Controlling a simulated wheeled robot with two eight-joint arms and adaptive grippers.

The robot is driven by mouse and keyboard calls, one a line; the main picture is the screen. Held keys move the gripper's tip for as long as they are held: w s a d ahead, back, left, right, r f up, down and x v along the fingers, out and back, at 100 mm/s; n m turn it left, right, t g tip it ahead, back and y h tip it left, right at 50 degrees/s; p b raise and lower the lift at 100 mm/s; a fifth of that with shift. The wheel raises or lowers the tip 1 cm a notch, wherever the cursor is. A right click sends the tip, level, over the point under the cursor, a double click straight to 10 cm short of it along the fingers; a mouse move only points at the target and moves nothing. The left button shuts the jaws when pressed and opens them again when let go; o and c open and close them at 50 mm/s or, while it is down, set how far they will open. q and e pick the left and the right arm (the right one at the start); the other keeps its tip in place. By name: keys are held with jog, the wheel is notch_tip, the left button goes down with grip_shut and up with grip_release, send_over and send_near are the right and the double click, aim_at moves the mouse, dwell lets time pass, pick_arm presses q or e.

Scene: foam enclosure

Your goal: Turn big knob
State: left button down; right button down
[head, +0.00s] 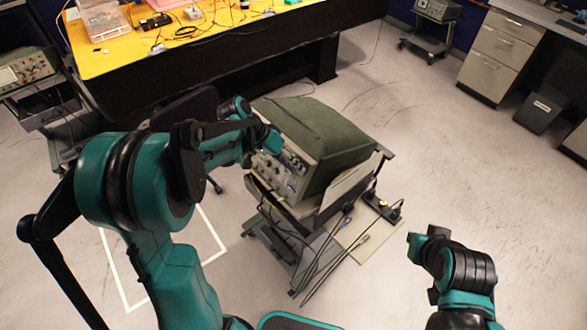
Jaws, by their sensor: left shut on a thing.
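A green-covered instrument (318,135) with a grey front panel (288,176) of small knobs and sockets stands on a wheeled cart. My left arm reaches in from the left, and my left gripper (268,142) is at the upper left part of that panel. It is shut on what appears to be the big knob, which the gripper hides from view. My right gripper (424,240) is at the lower right, away from the instrument and over the floor. Its fingers are too small and turned away to tell whether they are open.
The cart (318,222) carries dangling cables and a power strip (381,206) on its right. A yellow-topped workbench (215,45) stands behind it. Drawers (500,52) are at the far right. Another oscilloscope (27,70) is at the left.

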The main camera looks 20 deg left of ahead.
pick_arm(q)
jog(key=shift+a+f+n+h+b, duration=0.1)
jog(key=shift+a+n+h+b, duration=0.05)
jog(key=shift+n+h+b, duration=0.55)
jog(key=c, duration=1.3)
grip_release()
jog(key=shift+o, duration=0.2)
jog(key=v, duration=1.2)
jog(key=shift+w, duration=0.2)
jog(key=shift+a+f, duration=0.1)
